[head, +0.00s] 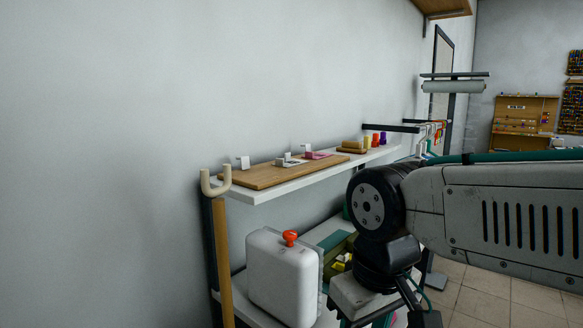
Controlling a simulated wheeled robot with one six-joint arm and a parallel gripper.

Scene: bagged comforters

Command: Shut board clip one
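A flat wooden board (262,178) lies on the upper white shelf against the wall. Several small pale pieces that look like clips stand on it: one at the left (243,162), one near the middle (287,161) and one farther right (308,150) by a pink item (319,155). They are too small to tell which is clip one or whether each is open or shut. My arm comes in from the right and bends down in front of the shelf's right part. My gripper's fingers do not show.
A white jug with an orange cap (283,275) is on the lower shelf. Small coloured spools (375,139) and wooden blocks (352,146) sit farther back. Tiled floor (490,297) is open at right.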

